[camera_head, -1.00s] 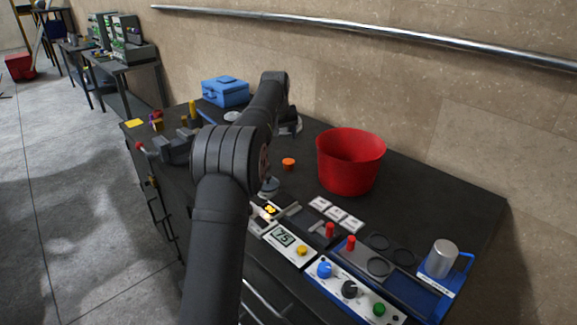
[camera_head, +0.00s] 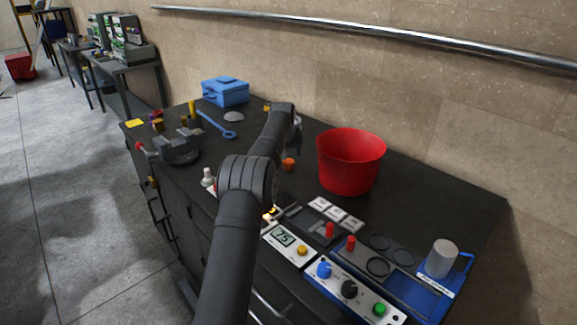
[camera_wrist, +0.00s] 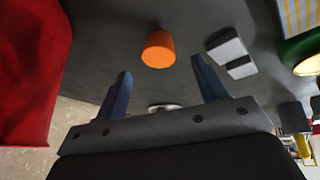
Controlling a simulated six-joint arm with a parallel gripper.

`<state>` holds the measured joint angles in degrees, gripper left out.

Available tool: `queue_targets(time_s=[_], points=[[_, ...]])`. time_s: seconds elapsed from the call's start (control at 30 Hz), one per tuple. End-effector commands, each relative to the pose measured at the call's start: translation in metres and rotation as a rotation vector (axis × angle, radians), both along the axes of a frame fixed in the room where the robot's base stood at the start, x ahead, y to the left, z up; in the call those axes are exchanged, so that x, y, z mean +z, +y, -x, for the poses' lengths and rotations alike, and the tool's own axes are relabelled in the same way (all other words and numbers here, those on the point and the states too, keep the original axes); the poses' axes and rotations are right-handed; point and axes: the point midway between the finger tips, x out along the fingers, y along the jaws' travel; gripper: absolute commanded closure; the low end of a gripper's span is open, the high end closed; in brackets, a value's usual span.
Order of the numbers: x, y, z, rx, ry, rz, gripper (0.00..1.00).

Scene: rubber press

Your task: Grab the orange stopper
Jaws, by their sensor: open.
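The orange stopper (camera_wrist: 158,50) stands on the dark bench top in the wrist view, beyond my fingertips and roughly centred between them. In the head view the orange stopper (camera_head: 289,164) shows beside my arm, left of the red bucket. My gripper (camera_wrist: 160,82) is open and empty, with its two blue fingers spread apart and not touching the stopper. In the head view my gripper is largely hidden behind my own arm.
The red bucket (camera_head: 351,163) stands close right of the stopper. A control panel (camera_head: 350,287) with knobs and a metal cylinder (camera_head: 441,258) are at the front right. A blue toolbox (camera_head: 225,91), a blue wrench (camera_head: 216,125) and a vise (camera_head: 178,149) are at the left.

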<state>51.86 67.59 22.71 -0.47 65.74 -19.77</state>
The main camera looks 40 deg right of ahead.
Motion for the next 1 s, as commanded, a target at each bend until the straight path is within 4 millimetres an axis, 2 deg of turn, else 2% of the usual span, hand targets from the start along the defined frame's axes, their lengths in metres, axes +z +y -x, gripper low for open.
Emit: queue_targets(time_s=[0.4, 0.73, 0.97, 1.0], points=[[-0.042, -0.017, -0.010, 0.000, 0.001, -0.001, 0.35], [-0.045, -0.018, -0.011, 0.000, 0.000, 0.000, 0.35], [-0.045, -0.018, -0.011, 0.000, 0.001, -0.001, 0.80], [-0.045, -0.018, -0.011, 0.000, 0.001, -0.001, 0.82]])
